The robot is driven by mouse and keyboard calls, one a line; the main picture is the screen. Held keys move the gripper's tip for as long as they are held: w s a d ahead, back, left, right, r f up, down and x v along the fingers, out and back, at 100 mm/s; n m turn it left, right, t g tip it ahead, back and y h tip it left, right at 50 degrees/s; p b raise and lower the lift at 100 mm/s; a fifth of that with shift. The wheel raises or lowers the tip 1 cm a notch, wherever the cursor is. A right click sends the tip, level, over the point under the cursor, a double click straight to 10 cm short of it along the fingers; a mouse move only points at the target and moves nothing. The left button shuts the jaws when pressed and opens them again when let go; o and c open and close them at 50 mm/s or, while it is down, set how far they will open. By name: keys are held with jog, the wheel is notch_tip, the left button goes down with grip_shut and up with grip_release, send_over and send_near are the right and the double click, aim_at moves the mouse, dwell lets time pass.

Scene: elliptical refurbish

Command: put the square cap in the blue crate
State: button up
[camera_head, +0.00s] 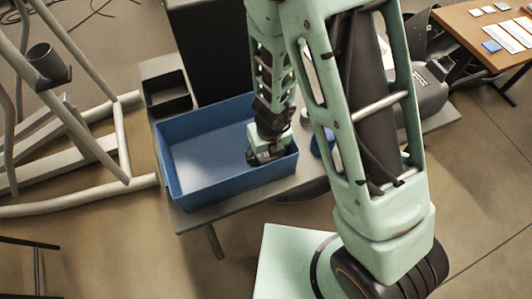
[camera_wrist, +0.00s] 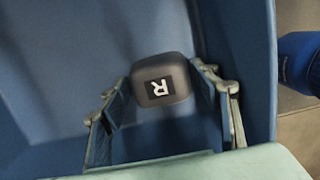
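The square cap (camera_wrist: 160,80) is dark grey with rounded corners and a white R on a black label. It sits between the two fingers of my gripper (camera_wrist: 161,77) in the wrist view, with a finger against each side. The blue crate (camera_head: 185,187) stands on a grey bench in the head view, and my gripper (camera_head: 266,155) is down inside its right part. The crate's blue inside (camera_wrist: 50,70) fills most of the wrist view behind the cap. I cannot tell whether the cap touches the crate floor. In the head view the cap is hidden by my gripper.
A small dark open bin (camera_head: 168,95) stands behind the crate at left. A blue object (camera_head: 322,141) lies right of the crate, partly hidden by my arm. A metal frame (camera_head: 80,140) stands at left. A wooden table (camera_head: 480,40) with flat pieces is at the far right.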

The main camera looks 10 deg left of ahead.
aim_at(268, 159)
notch_tip(268, 159, up, 12)
jog(key=s+d+p, duration=0.1)
jog(key=p, duration=0.8)
jog(key=shift+s+p, duration=0.25)
jog(key=shift+p, duration=0.05)
